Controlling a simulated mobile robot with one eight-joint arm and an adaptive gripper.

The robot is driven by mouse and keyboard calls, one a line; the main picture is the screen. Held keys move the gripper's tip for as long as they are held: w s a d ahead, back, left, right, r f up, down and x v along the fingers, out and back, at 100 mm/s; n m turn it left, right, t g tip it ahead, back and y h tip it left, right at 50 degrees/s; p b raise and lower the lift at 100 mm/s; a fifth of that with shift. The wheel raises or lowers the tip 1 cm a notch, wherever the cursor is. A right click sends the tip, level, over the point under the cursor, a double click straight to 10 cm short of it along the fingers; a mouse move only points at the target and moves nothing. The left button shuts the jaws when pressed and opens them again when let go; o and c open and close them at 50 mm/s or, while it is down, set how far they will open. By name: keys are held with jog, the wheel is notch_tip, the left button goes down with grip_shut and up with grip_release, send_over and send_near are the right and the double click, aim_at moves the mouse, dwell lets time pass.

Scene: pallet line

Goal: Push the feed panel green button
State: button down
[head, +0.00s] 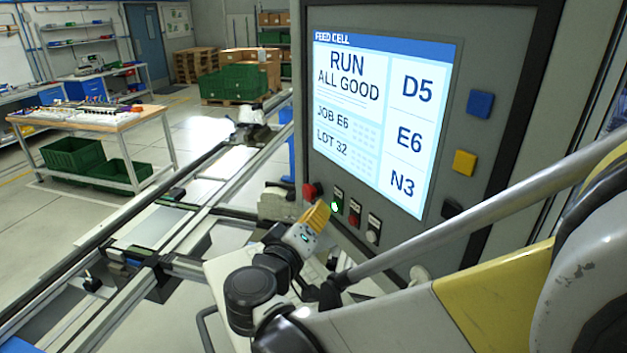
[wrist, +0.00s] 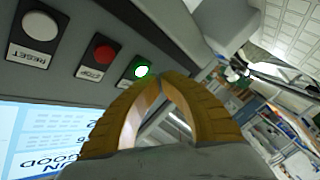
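The feed panel (head: 480,150) is a grey upright cabinet face with a lit screen (head: 375,110) reading "RUN ALL GOOD". Its green button (head: 335,207) is lit, at the left end of a row under the screen; it also glows in the wrist view (wrist: 142,71). My gripper (head: 318,212) has yellow fingers and is just left of the green button in the head view. In the wrist view, its fingertips (wrist: 162,78) meet, empty, beside the green button's lower right. I cannot tell whether they touch the panel.
A red button (head: 354,213) and a white reset button (head: 373,233) sit right of the green one. A red knob (head: 311,190) juts out at the panel's left edge. A conveyor frame (head: 190,225) runs left.

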jog(key=a, duration=0.1)
jog(key=s+a, duration=0.1)
jog(key=a, duration=0.1)
jog(key=s+a, duration=0.1)
jog(key=shift+s+a, duration=0.1)
jog(key=shift+a, duration=0.15)
dwell(0.3)
jog(key=shift+r, duration=0.1)
dwell(0.3)
